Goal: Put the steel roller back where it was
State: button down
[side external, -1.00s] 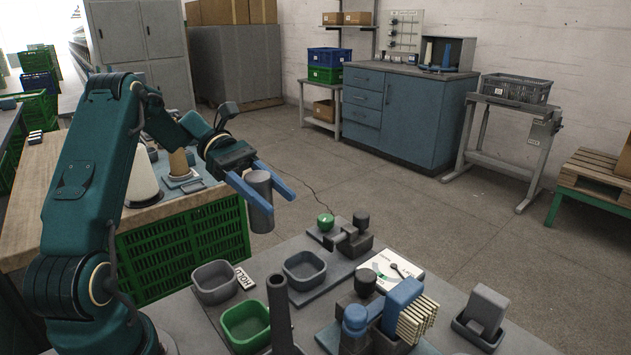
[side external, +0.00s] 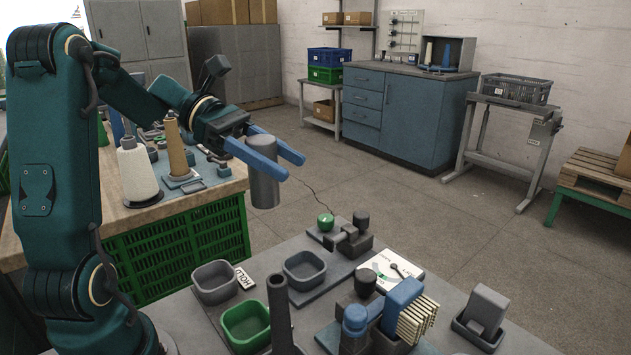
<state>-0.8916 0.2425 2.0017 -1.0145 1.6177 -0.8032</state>
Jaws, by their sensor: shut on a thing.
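My gripper (side external: 276,152) has two blue fingers and is shut on the steel roller (side external: 264,187), a grey upright cylinder. The roller hangs between the fingers in the air, left of centre in the side external view. It is clear of the grey table below it. The upper part of the roller is partly hidden by the near finger.
The grey table holds grey trays (side external: 214,282), a green tray (side external: 246,326), a dark upright post (side external: 280,312), a dial card (side external: 391,270) and a blue block (side external: 402,303). A wooden bench (side external: 190,207) with a white cone (side external: 138,172) stands behind left.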

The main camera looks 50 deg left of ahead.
jog(key=s+d+f+m+g, duration=0.4)
jog(key=s+f+m+g, duration=0.6)
jog(key=s+g, duration=0.15)
jog(key=s+a+f+m+g+y, duration=0.3)
jog(key=s+a+m+g+y, duration=0.45)
jog(key=a+m+y, duration=0.45)
jog(key=w+a+r+m+t+y, duration=0.6)
jog(key=w+a+m+t+y, duration=0.45)
jog(key=m, duration=0.55)
jog(key=shift+w+d+f+m+g+y, duration=0.15)
jog(key=shift+w+d+f+y, duration=0.25)
jog(key=shift+w+d+f, duration=1.1)
jog(key=shift+w+d+f+m+g+y, duration=0.1)
jog(key=shift+w+d+f+y, duration=0.45)
jog(key=shift+w+f, duration=1.65)
jog(key=shift+w+d+f+m+g+y, duration=0.1)
jog(key=shift+w+d+f+m+y, duration=0.1)
jog(key=shift+w+d+f, duration=1.35)
